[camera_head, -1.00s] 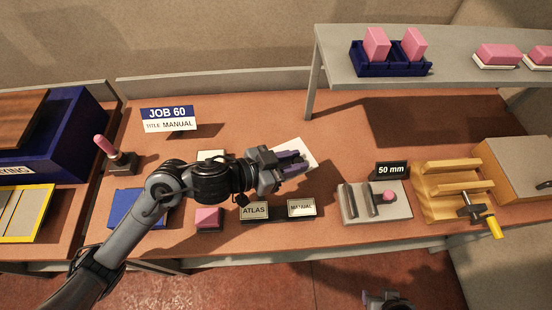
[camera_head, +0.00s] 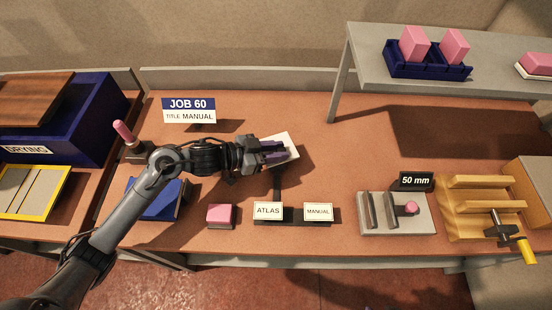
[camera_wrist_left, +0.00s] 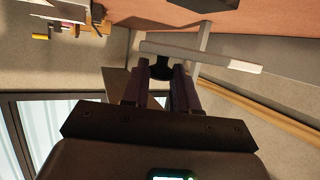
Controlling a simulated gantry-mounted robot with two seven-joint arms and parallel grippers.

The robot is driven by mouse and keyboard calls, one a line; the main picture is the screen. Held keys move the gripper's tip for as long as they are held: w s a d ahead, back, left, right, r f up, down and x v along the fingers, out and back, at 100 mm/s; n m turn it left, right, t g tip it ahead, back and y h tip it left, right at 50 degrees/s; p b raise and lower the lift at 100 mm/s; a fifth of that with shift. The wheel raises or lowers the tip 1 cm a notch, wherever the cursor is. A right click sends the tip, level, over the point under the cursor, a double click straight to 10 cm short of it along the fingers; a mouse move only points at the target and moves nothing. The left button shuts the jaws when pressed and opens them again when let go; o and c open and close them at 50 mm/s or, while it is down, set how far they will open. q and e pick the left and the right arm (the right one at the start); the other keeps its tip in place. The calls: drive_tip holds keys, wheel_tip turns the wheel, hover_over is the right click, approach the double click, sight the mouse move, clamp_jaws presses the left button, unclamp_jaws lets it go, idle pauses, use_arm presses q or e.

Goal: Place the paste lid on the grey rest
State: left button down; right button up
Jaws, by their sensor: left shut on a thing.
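My left gripper (camera_head: 275,152) is shut over the middle of the workbench. It holds the paste lid (camera_head: 291,146), a flat pale square plate partly hidden behind the fingers. In the left wrist view the lid (camera_wrist_left: 215,56) shows edge-on, and the fingertips close on its dark knob (camera_wrist_left: 160,72). The lid appears to be above the bench, casting a shadow. I cannot pick out the grey rest with certainty; a grey slab (camera_head: 375,228) with upright bars and a pink knob lies at the right, apart from the gripper. My right gripper is not in view.
ATLAS (camera_head: 268,211) and MANUAL (camera_head: 318,212) plates stand at the front edge beside a pink block (camera_head: 220,215). A blue book-like block (camera_head: 155,198) lies left under my arm.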

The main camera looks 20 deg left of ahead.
use_arm(q)
wheel_tip(320, 180, down, 4)
drive_tip(key=shift+r+b, duration=0.15)
drive_tip(key=shift+b, duration=0.4)
drive_tip(key=shift+f, duration=0.2)
drive_tip(key=c, duration=0.9)
unclamp_jaws()
drive_tip(key=shift+o, duration=0.2)
drive_tip(key=shift+r, duration=0.1)
drive_tip(key=shift+s+a+r, duration=0.1)
drive_tip(key=shift+s+a, duration=0.05)
drive_tip(key=p+v, duration=0.2)
drive_tip(key=v, duration=0.9)
drive_tip(key=shift+s+a, duration=0.2)
